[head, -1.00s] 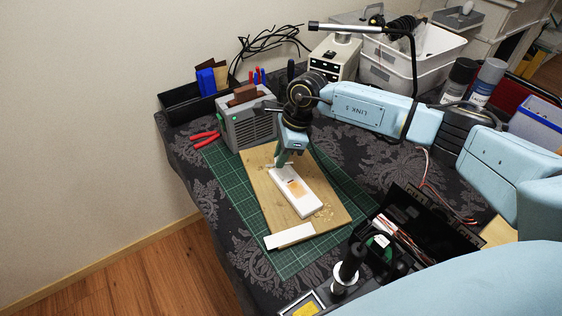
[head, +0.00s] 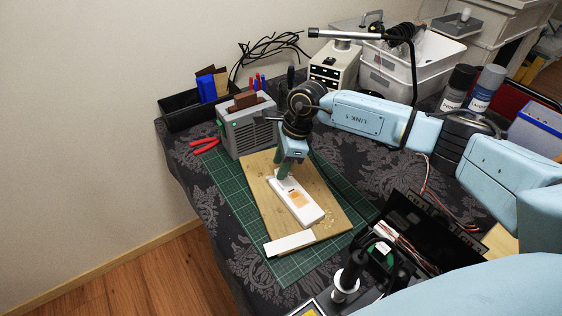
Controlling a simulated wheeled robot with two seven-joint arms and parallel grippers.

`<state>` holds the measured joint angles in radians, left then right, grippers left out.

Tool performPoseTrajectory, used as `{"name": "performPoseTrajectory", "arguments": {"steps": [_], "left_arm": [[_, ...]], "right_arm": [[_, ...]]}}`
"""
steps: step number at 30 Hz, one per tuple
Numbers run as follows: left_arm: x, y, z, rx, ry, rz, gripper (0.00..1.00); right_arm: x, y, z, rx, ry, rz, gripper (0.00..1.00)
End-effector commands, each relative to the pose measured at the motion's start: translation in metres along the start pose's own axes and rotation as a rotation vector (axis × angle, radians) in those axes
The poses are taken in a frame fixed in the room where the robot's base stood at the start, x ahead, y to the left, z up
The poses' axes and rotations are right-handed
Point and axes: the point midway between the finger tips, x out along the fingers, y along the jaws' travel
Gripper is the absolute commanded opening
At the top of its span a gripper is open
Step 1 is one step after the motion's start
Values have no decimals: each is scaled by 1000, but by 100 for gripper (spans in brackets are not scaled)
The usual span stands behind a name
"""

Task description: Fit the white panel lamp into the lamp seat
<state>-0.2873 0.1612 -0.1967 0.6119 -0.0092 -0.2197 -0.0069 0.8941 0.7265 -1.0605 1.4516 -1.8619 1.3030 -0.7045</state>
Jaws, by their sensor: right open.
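A long white panel block (head: 305,210) with an orange-tan patch in its face lies on a wooden board. My right gripper (head: 283,175) points down at the far end of this block, its fingertips at or just above the surface. It is open. A small white bit shows by the fingertips, but I cannot tell whether it is the lamp; the lamp seat is not clearly visible either. A separate flat white piece (head: 289,243) lies across the near edge of the board. My left gripper is not in view.
The wooden board (head: 262,190) lies on a green cutting mat (head: 234,192). A black open case (head: 430,228) and a dark stand (head: 345,280) stand at front right.

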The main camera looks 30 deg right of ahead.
Motion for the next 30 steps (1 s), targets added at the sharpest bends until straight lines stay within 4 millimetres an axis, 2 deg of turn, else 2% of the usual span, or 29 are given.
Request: {"name": "performPoseTrajectory", "arguments": {"steps": [4, 8, 15, 20, 30], "left_arm": [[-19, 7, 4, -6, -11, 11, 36], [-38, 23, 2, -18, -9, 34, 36], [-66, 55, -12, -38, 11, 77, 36], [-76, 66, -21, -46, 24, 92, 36], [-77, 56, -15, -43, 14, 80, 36]], "right_arm": [[-28, -1, 1, 0, -1, -4, 41], [-55, -1, 2, 1, -1, -4, 41], [-98, -1, 1, 1, -1, -4, 41], [-114, -1, 1, 0, -1, -3, 41], [-119, 0, 0, 0, 0, -2, 41]]}}
